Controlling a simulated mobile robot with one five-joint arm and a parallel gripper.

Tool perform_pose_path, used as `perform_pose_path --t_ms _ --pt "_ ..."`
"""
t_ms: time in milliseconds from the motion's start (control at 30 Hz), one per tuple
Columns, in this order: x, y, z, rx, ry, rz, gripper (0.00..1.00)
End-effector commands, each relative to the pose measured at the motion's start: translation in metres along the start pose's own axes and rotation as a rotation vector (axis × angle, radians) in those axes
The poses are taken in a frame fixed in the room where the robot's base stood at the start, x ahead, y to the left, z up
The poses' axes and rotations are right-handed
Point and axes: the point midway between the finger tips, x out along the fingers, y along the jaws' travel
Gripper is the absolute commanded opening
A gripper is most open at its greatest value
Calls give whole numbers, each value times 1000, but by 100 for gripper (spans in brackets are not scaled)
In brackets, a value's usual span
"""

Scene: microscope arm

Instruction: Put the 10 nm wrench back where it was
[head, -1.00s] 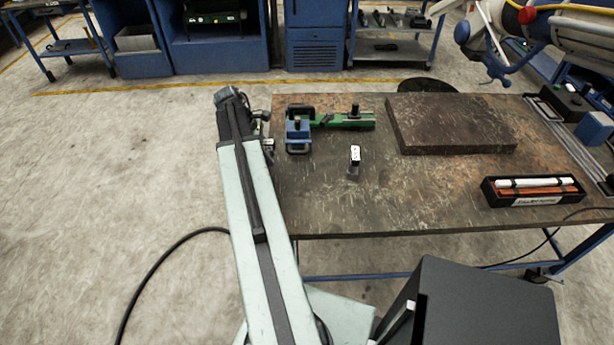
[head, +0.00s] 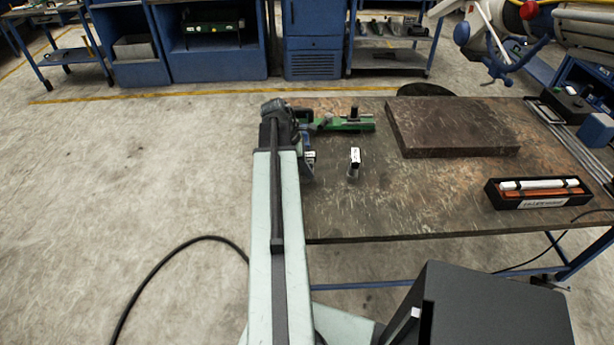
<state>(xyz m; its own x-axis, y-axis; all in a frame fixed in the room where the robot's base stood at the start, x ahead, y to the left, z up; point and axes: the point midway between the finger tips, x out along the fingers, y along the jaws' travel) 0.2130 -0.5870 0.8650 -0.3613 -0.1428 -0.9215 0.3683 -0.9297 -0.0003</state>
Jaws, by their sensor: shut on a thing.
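My gripper (head: 302,122) is at the far left corner of the workbench (head: 400,215), at the end of my pale arm. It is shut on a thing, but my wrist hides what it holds. I cannot make out a 10 nm wrench for certain. A blue tool (head: 308,172) is mostly hidden behind my wrist, beside the gripper. A green tool with a black knob (head: 352,125) lies just right of the gripper. A small dark upright piece with a white label (head: 354,159) stands nearer, on the bench.
A thick dark plate (head: 455,125) lies at the back of the bench. A black case with a white and an orange bar (head: 540,203) is at the right front. The middle front of the bench is clear. A black box-shaped object (head: 490,310) is at the lower right.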

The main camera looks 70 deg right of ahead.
Motion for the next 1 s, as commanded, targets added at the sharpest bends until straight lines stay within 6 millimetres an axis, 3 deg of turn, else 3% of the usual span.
perform_pose_path --t_ms 367,400,433,467,800,1000 --pt "6 0 -2 1 -1 -1 0" --pt "4 0 -1 1 0 -1 42" --pt "4 0 -1 1 0 -1 50" --pt "4 0 -1 1 0 -1 52" --pt "2 0 0 2 0 -1 52" --pt "-19 0 3 1 0 -1 52"
